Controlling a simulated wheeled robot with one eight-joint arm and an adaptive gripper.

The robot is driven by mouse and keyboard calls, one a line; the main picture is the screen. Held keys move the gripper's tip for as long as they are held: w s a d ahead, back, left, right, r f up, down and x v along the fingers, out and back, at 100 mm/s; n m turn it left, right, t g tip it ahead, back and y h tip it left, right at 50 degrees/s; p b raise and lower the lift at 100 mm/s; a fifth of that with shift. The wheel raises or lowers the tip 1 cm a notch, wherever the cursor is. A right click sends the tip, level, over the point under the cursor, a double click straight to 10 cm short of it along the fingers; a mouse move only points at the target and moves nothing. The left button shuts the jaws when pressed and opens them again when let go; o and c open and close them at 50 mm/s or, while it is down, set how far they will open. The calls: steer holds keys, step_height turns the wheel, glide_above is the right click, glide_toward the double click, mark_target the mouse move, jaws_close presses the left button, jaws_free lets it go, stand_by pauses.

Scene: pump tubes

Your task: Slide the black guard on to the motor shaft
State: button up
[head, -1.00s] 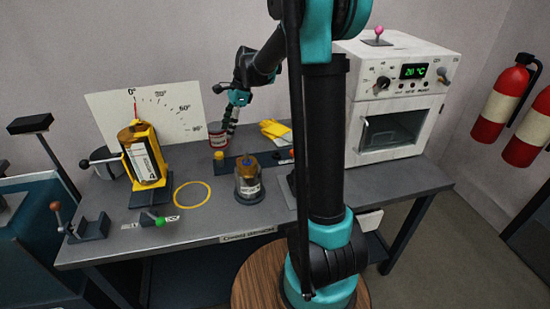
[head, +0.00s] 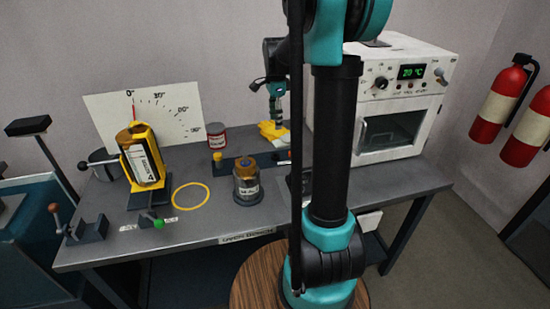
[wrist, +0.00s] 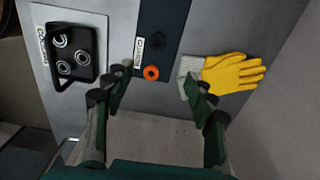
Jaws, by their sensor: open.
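My gripper (wrist: 158,82) is open and empty, pointing down over the bench's back right part. The black ring may be the guard; I cannot be sure. In the head view my gripper (head: 277,118) is above the yellow glove, partly hidden by my arm. A grey cylinder with a brass top (head: 246,182) stands upright, apart from my gripper; whether it is the motor, I cannot tell. No shaft shows clearly.
A yellow glove (wrist: 232,72) lies right of the strip. A white oven (head: 398,105) stands right. A yellow-framed cylinder (head: 143,160) and a yellow ring (head: 191,197) are at left.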

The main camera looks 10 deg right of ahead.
glide_above(275, 157)
steer(key=w, duration=0.2)
steer(key=f, duration=0.9)
steer(key=shift+s+d+f, duration=0.15)
steer(key=shift+d+f, duration=0.15)
steer(key=shift+f, duration=0.1)
steer(key=shift+s+a+f, duration=0.1)
steer(key=shift+s+f, duration=0.1)
steer(key=shift+f, duration=1.2)
steer(key=shift+s+a+f, duration=0.1)
steer(key=shift+s+f, duration=0.05)
steer(key=shift+f, duration=1.2)
steer(key=c, duration=0.9)
